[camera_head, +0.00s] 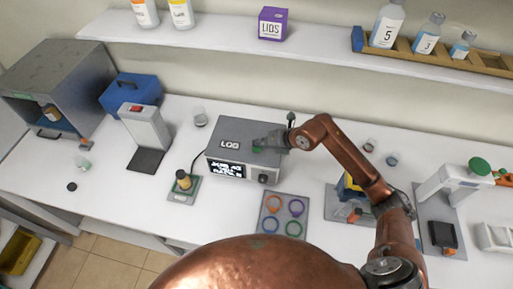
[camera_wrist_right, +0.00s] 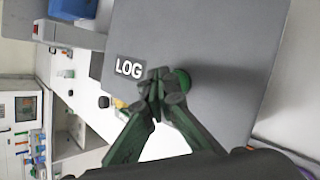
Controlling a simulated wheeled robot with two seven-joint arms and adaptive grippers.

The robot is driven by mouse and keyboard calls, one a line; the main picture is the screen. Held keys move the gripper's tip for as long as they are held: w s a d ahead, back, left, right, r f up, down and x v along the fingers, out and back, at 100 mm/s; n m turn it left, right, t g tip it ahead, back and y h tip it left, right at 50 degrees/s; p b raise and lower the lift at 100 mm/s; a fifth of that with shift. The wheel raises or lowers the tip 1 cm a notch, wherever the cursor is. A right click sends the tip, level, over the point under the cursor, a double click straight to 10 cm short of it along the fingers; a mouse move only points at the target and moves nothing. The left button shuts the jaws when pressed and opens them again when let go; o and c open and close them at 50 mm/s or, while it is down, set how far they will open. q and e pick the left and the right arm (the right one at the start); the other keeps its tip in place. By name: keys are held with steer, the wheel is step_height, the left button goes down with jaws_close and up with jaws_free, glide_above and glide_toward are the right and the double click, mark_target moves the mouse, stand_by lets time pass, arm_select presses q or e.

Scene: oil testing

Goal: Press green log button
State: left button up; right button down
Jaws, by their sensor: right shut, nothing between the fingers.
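The grey LOG box (camera_head: 225,158) stands on the white bench, with a lit text screen on its front and a white LOG label on top, which also shows in the right wrist view (camera_wrist_right: 131,67). The round green button (camera_wrist_right: 183,79) is on the box top. In the head view it shows only as a small green patch (camera_head: 257,150), partly hidden by my gripper. My right gripper (camera_head: 262,143) is shut and empty over the box top. In the wrist view its fingertips (camera_wrist_right: 160,85) overlap the button's near edge; I cannot tell whether they touch it. My left gripper is out of view.
A board with several coloured rings (camera_head: 283,217) lies in front of the box. A small stand with a brass-coloured jar (camera_head: 183,181) is to its left. A white device (camera_head: 147,128) stands farther left. A shelf (camera_head: 220,37) with bottles runs above.

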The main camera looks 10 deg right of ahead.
mark_target(258, 149)
steer(key=shift+r, duration=0.1)
steer(key=shift+r+p, duration=1.55)
steer(key=shift+r, duration=0.9)
steer(key=shift+a+f, duration=0.1)
